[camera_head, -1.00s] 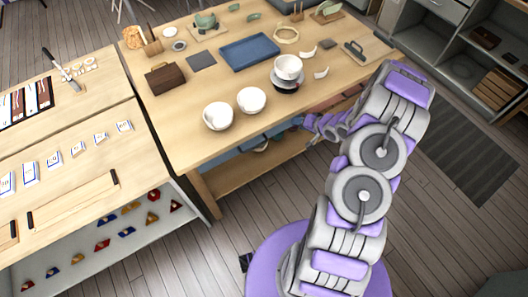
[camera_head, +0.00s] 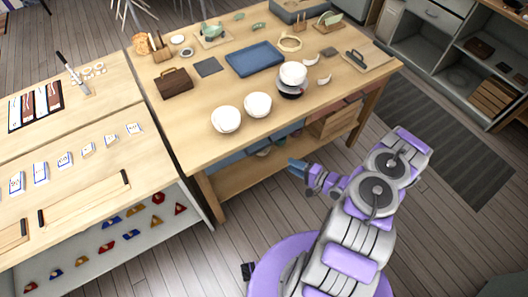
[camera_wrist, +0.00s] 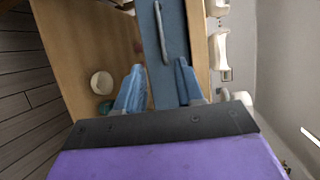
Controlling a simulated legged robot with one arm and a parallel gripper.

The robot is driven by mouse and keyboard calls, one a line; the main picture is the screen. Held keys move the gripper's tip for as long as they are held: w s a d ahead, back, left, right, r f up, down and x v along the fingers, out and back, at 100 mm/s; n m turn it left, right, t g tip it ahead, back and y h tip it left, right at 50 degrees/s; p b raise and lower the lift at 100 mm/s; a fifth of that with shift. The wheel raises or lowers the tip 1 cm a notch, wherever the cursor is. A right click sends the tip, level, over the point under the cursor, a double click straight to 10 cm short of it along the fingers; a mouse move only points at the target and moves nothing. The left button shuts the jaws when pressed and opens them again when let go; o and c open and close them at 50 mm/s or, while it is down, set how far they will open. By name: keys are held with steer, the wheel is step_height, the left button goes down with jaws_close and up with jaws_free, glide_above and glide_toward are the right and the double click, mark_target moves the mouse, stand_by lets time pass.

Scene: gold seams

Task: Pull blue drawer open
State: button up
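The blue drawer (camera_wrist: 176,25) has a plain blue front with a long metal bar handle (camera_wrist: 160,35), seen close up in the wrist view. In the head view a blue drawer front (camera_head: 238,158) shows under the wooden table's top, mostly hidden by it. My gripper (camera_wrist: 159,66) is open and empty, its two blue fingers pointing at the drawer front. The handle's near end lies between and just beyond the fingertips, apart from them. In the head view my gripper (camera_head: 296,166) is low in front of the table.
The wooden table (camera_head: 205,135) holds two white bowls (camera_head: 226,119), a bowl stack (camera_head: 293,75) and a blue tray (camera_head: 254,58). A lower shelf (camera_head: 240,176) lies below the drawers. A second workbench (camera_head: 100,165) stands at left. Floor around my base is clear.

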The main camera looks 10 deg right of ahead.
steer(key=b+x, duration=0.4)
steer(key=x, duration=1.1)
steer(key=shift+w, duration=0.25)
steer(key=shift+d, duration=0.15)
jaws_close()
steer(key=shift+f, duration=0.1)
